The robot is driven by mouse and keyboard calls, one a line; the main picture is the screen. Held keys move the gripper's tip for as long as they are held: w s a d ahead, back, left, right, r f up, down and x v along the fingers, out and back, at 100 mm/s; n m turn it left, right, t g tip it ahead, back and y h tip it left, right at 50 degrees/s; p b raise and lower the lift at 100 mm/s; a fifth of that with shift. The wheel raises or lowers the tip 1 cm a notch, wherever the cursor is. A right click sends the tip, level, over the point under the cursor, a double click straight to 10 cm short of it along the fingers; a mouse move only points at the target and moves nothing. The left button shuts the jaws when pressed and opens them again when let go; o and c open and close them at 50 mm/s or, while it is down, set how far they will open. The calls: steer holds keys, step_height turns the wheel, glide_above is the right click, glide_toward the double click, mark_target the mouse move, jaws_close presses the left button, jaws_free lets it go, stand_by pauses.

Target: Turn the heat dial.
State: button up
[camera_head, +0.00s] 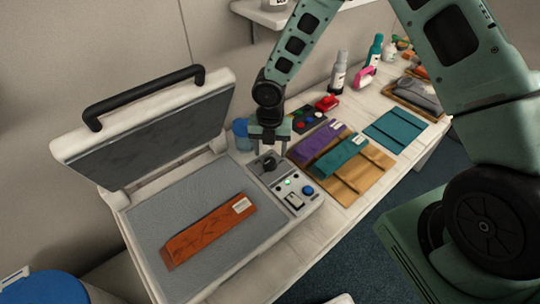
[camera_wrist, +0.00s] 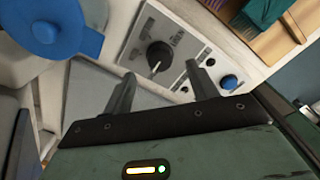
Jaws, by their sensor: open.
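The heat dial is a black round knob (camera_wrist: 158,57) with a pale pointer line, on the grey control panel of the heat press. In the head view the dial (camera_head: 268,165) sits at the panel's far end, just under my gripper (camera_head: 269,150). In the wrist view my gripper (camera_wrist: 160,88) is open and empty, its two dark fingers apart, with the dial beyond and between their tips. I see no contact with the dial. The press (camera_head: 150,222) is open, its upper plate raised. An orange folded cloth (camera_head: 208,231) with a white label lies on its lower plate.
A blue button (camera_head: 308,190), a rocker switch (camera_head: 293,200) and small lights share the panel. A blue lidded container (camera_head: 241,135) stands close behind the dial. Purple and teal cloths lie on a brown board to the right. Bottles stand along the wall.

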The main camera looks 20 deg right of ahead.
mark_target(270, 160)
steer(key=shift+f, duration=2.15)
steer(key=c, duration=1)
